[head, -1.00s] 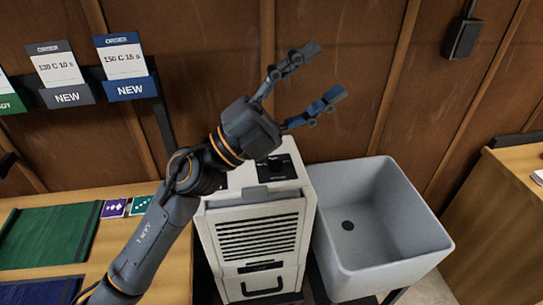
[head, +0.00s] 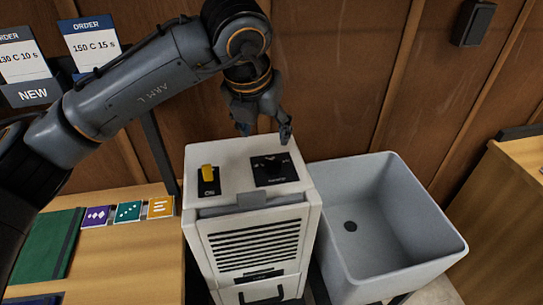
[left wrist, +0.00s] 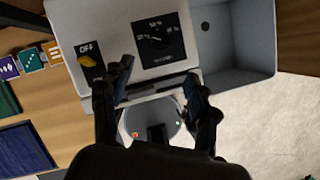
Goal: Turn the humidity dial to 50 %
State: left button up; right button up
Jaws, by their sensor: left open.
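The humidity dial's black panel (head: 275,169) is on the top right of a pale cabinet-like machine (head: 255,222). In the left wrist view the panel (left wrist: 160,40) shows small white markings and a dark dial at its middle; the setting is too small to read. My left gripper (head: 265,134) is open and empty, pointing down above the back of the machine's top, apart from the dial. In the left wrist view its fingers (left wrist: 158,82) appear below the panel. My right gripper is not in view.
A yellow switch (head: 207,173) sits left of the panel, with OFF beside it in the left wrist view. A grey sink (head: 430,225) stands right of the machine. A wooden bench (head: 130,245) with cards and a green mat is at left. A wooden wall stands behind.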

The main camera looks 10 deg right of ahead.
aim_at(273, 162)
pick_arm(q)
jog(key=p+x, duration=0.2)
jog(key=x, duration=1)
jog(key=shift+d+f, duration=0.1)
jog(key=shift+f, duration=0.05)
jog(key=shift+s, duration=0.1)
